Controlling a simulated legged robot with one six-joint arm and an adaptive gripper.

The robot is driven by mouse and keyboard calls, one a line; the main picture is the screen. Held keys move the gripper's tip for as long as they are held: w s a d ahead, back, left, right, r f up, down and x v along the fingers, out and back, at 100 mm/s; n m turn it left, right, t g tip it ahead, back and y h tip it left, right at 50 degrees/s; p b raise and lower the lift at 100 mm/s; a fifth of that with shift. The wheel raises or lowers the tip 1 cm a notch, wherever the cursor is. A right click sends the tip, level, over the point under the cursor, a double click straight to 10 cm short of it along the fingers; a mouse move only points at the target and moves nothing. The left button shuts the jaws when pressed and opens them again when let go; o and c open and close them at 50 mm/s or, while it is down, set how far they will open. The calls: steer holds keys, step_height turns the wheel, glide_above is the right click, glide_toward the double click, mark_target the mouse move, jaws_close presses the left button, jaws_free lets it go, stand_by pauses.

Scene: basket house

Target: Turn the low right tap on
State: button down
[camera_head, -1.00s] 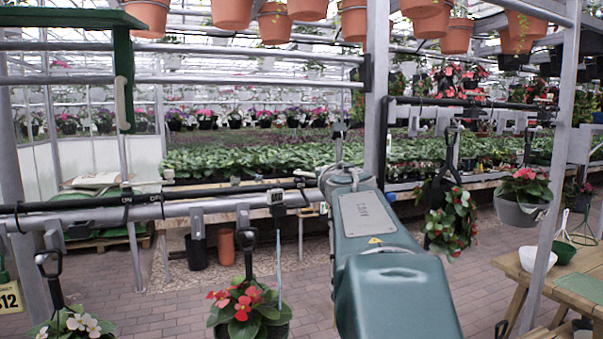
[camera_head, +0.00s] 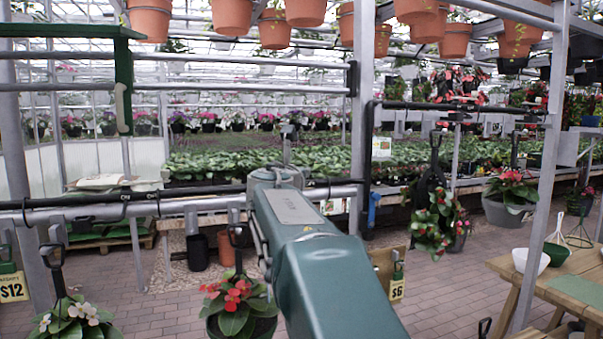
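A small blue fitting (camera_head: 374,209) hangs low at the right end of the dark pipe (camera_head: 325,184), beside the grey post. It may be the low right tap, but it is too small to tell whether it is on or off. My green arm stretches forward to the left of it, with a clear gap between them in the picture. A thin grey part stands up behind the arm's far end. My gripper's fingers are not visible.
Potted red flowers (camera_head: 241,307) hang left of my arm, below the pipe. A $6 sign (camera_head: 397,281) is to its right. A wooden table (camera_head: 570,285) with bowls stands at the right. Brick floor is open between the sign and the table.

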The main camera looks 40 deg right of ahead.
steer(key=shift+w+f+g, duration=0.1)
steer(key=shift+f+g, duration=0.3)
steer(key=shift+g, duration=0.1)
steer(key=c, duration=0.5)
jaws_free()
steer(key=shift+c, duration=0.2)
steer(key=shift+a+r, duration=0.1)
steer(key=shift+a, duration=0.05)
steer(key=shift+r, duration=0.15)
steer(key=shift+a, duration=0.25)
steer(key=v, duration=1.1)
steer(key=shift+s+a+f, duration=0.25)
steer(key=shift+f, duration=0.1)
